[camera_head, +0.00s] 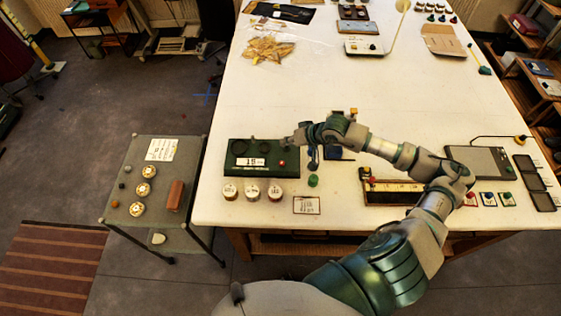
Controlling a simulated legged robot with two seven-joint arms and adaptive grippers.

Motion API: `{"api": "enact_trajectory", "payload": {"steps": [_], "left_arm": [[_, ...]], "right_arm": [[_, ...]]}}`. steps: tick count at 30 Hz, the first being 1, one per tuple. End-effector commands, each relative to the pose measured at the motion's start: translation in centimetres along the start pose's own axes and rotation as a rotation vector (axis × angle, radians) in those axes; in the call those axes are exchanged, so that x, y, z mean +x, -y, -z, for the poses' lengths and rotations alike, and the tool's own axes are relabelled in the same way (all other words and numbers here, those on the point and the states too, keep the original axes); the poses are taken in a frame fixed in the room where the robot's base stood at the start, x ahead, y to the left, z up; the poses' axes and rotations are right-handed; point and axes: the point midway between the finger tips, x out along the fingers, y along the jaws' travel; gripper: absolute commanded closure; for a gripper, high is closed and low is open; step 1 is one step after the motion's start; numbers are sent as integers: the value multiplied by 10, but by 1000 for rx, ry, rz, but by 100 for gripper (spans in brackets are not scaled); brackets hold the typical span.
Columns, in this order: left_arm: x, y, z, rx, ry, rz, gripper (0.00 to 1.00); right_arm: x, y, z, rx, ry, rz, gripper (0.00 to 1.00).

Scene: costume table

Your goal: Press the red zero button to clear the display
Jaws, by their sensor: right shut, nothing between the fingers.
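A dark green box (232,172) with a white display (251,162) sits near the left edge of the white table. The display seems to read 15. A small red button (283,163) is at the right of the box's top. Two dark round parts are behind the display. My right arm reaches in from the lower right. Its gripper (287,141) is shut and empty at the box's right rear corner, behind the red button in the picture. I cannot tell its height or whether it touches the box. My left gripper is out of view.
Several round labelled tins (252,191) stand in front of the box, with a green knob (313,180) to the right. A wooden tray (392,192) lies under my forearm. A grey side cart (118,192) stands left. The table's middle (300,90) is clear.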

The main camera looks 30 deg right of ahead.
Motion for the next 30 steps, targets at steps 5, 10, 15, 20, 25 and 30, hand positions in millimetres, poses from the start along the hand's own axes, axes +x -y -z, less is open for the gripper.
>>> {"api": "enact_trajectory", "payload": {"steps": [5, 10, 15, 20, 25, 30], "left_arm": [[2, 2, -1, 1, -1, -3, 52], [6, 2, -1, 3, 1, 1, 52], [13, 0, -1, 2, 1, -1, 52], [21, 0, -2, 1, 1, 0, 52], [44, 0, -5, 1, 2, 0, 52], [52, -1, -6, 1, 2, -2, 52]], "right_arm": [[2, 4, -2, -1, 0, 1, 100], [10, 1, -9, -2, 0, -1, 100], [25, -13, -20, 1, 2, 2, 100], [42, -28, -31, 5, 3, 4, 100], [58, -40, -43, 3, 1, 5, 100], [63, -42, -46, 2, 0, 4, 100]]}}
